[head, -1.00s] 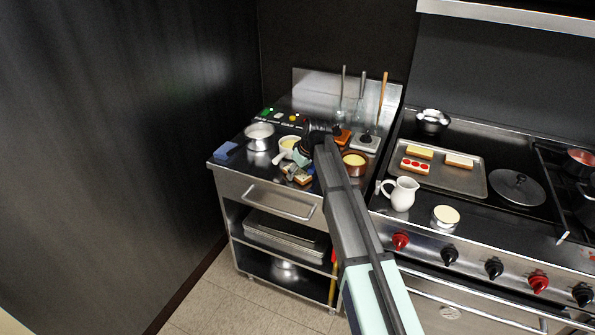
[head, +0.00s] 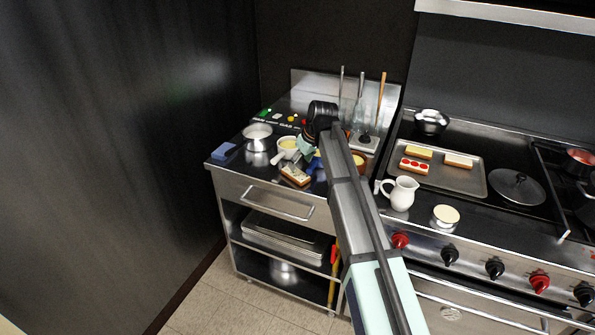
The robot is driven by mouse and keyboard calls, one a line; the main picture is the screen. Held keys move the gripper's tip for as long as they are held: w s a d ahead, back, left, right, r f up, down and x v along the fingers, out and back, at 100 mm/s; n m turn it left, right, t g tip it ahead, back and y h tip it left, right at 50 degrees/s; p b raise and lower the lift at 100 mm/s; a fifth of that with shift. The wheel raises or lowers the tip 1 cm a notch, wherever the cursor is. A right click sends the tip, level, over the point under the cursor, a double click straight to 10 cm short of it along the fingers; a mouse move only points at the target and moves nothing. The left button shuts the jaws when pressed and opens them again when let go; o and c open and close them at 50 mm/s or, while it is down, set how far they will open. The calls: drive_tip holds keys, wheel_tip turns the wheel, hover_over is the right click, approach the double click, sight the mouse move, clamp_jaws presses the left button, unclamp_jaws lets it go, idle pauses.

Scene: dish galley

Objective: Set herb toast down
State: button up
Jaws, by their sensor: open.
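The herb toast (head: 295,176), a small brown-edged slice with a pale top and dark specks, lies on the steel counter (head: 236,171) near its front edge. My gripper (head: 307,155) is above and behind the toast, apart from it as far as I can see. It is open and holds nothing that shows. My arm comes in from the lower right and hides part of the counter behind it.
A white-handled bowl of yellow stuff (head: 287,144) stands close to my gripper, with a metal pot (head: 257,137) and a blue sponge (head: 224,151) to the left. Right, a tray (head: 478,186) holds other toasts; a white jug (head: 401,193) stands in front.

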drive_tip(key=v, duration=0.4)
drive_tip(key=shift+r+b, duration=0.1)
drive_tip(key=shift+b, duration=0.2)
drive_tip(key=o, duration=0.4)
drive_tip(key=shift+s+d+r, duration=0.25)
drive_tip(key=shift+r, duration=0.4)
